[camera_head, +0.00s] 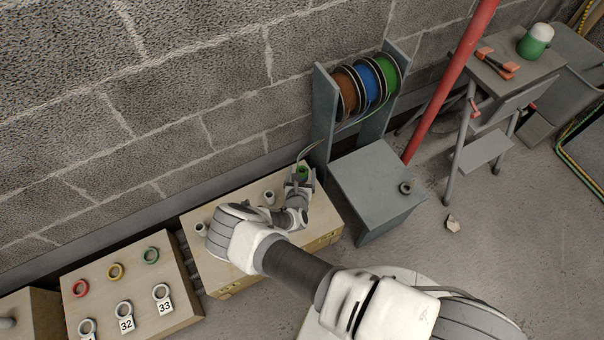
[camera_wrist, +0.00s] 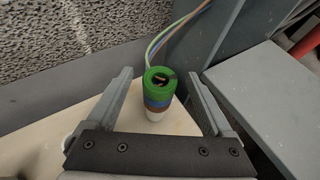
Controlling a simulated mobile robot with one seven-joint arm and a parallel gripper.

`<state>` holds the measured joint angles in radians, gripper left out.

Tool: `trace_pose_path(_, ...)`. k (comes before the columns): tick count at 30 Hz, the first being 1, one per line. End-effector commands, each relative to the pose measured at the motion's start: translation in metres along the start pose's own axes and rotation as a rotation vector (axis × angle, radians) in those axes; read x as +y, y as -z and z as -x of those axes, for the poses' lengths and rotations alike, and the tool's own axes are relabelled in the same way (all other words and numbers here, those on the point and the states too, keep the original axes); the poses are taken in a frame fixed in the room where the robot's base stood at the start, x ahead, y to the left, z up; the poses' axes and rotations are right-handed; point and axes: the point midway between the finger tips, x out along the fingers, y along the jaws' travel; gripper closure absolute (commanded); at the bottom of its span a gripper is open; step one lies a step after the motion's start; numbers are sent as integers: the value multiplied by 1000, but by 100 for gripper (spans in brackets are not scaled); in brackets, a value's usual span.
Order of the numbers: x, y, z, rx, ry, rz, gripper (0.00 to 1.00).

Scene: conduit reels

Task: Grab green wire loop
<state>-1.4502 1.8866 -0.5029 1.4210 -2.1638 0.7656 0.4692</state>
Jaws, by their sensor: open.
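The green wire loop (camera_wrist: 150,87) sits at the top of an upright post in the wrist view, above blue and brown bands and a white lower part. It also shows as a small green ring (camera_head: 302,171) at the back right of the wooden bench in the head view. My gripper (camera_wrist: 158,75) is open and empty, with one finger on each side of the loop and a gap to both. In the head view my gripper (camera_head: 299,181) is right at the loop and partly hides it.
Thin wires (camera_wrist: 178,25) run from the post up towards a rack (camera_head: 323,110) with brown, blue and green reels (camera_head: 386,76). A grey cabinet (camera_head: 375,180) stands close on the right, and the block wall (camera_head: 200,80) is behind. White posts (camera_head: 269,197) stand on the bench.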

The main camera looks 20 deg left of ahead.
Motion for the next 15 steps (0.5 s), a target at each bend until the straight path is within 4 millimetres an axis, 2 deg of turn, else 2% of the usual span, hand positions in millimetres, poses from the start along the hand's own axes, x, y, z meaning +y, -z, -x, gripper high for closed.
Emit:
trace_pose_path(6, 0, -1, -1, 0, 0, 0, 15)
trace_pose_path(8, 0, -1, -1, 0, 0, 0, 24)
trace_pose_path(15, 0, -1, 0, 0, 1, -1, 67)
